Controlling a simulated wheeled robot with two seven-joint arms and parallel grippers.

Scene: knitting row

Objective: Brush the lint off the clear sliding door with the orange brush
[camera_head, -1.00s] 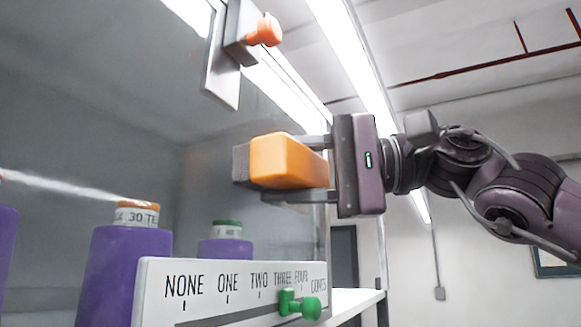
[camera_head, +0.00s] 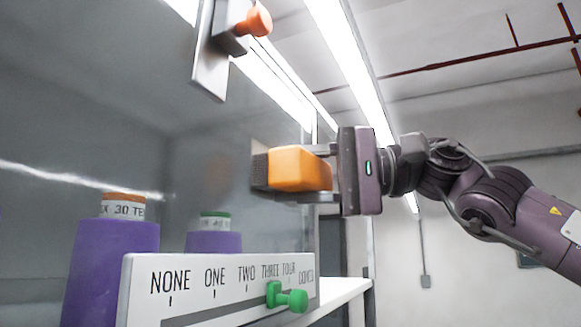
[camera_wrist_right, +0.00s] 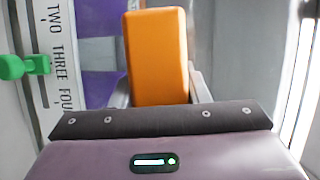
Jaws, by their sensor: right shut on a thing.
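The orange brush (camera_head: 298,168) is held in my right gripper (camera_head: 318,172), with its dark bristles pointing left toward the clear sliding door (camera_head: 215,130). The bristles look close to or against the door; I cannot tell if they touch. A faint brownish smudge (camera_head: 218,170), possibly lint or a reflection, shows on the door left of the brush. In the right wrist view the brush (camera_wrist_right: 157,58) stands between the fingers of my right gripper (camera_wrist_right: 158,90). My left gripper is not in view.
A white sign (camera_head: 215,292) reading NONE to FOUR CONES carries a green knob (camera_head: 288,297) below the brush. Purple yarn cones (camera_head: 112,265) stand behind the door. An orange knob on a metal bracket (camera_head: 256,22) hangs above. Free room lies right of the door.

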